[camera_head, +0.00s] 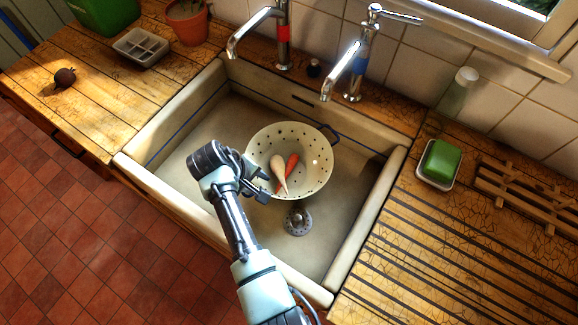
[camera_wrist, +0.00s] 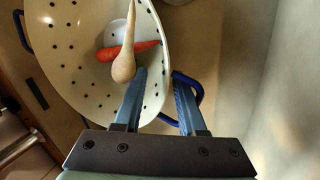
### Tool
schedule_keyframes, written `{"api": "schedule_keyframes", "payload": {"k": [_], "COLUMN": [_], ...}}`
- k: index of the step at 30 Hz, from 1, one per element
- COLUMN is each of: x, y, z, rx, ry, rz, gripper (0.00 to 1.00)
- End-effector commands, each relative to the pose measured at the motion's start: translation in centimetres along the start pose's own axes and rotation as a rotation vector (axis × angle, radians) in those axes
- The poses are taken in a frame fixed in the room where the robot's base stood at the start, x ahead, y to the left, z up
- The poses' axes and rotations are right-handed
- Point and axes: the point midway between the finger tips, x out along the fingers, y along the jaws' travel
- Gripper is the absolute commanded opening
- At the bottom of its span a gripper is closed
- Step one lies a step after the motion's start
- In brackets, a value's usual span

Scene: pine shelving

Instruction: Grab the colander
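The colander (camera_head: 313,165) is a cream bowl with dark holes and blue handles, standing in the sink. A pale root vegetable (camera_head: 279,172) and an orange carrot (camera_head: 291,165) lie in it. My gripper (camera_head: 264,188) is at the colander's near left edge. In the wrist view, my gripper (camera_wrist: 159,76) is open, with its left finger over the inside of the colander (camera_wrist: 72,70) and its right finger just beyond the rim, over the near blue handle (camera_wrist: 196,90). The fingers partly hide this handle. I cannot tell whether they touch the rim or handle.
The sink (camera_head: 180,160) has raised walls around the colander, and its drain (camera_head: 297,221) is bare. Two taps (camera_head: 284,45) (camera_head: 356,75) rise behind it. A green soap block (camera_head: 441,160) in a dish and a wooden rack (camera_head: 525,195) are on the right counter.

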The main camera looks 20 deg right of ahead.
Motion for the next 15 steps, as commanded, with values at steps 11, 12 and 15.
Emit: {"api": "schedule_keyframes", "payload": {"k": [11,12,15], "x": [2.2,2.2,2.2], "y": [0.0,0.0,0.0], "z": [0.0,0.0,0.0], "rx": [0.000,0.000,0.000], "ry": [0.002,0.002,0.001], "rz": [0.000,0.000,0.000], "gripper": [0.40,0.40,0.31]}}
